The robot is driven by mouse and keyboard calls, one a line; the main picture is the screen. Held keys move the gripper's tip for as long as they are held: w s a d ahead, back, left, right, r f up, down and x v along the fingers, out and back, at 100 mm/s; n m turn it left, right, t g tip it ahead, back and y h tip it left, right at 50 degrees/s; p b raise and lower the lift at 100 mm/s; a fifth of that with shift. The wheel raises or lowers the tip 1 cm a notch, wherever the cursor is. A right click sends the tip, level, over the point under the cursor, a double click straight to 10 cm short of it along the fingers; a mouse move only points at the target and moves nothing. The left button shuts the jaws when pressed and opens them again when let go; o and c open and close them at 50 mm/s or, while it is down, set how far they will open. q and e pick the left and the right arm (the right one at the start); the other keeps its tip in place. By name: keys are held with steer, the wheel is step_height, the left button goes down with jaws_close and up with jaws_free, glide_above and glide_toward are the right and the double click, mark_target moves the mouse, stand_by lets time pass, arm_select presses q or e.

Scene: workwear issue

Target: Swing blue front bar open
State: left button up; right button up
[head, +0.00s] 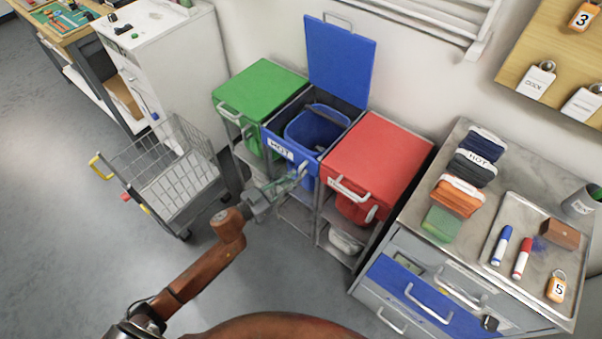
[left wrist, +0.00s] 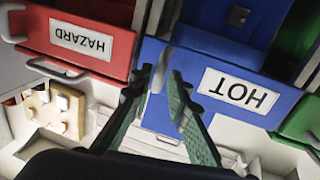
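The blue front bar (head: 288,150) with a HOT label lies across the front of the middle bin bay, below the raised blue lid (head: 340,58). It also shows in the left wrist view (left wrist: 225,85), its label upside down. A light handle (left wrist: 161,72) stands at its end nearest the red unit. My left gripper (head: 300,173) is at that end of the bar. In the left wrist view its two fingers (left wrist: 160,75) stand apart on either side of the handle; firm contact is not visible. The bar looks closed across the bay. My right gripper is out of view.
A blue bin (head: 318,130) sits behind the bar. A green-lidded unit (head: 258,88) stands left, a red-lidded one (head: 378,150) right. A wire cart (head: 175,185) stands left of the units. A drawer cabinet (head: 395,240) is at right.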

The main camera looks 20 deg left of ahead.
mark_target(300, 174)
arm_select(q)
steer(key=shift+b+x, duration=0.4)
steer(key=shift+x, duration=1.5)
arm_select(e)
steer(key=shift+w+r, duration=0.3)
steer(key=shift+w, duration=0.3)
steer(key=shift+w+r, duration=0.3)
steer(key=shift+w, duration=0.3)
arm_select(q)
steer(key=shift+c, duration=0.4)
steer(key=shift+f, duration=0.1)
jaws_close()
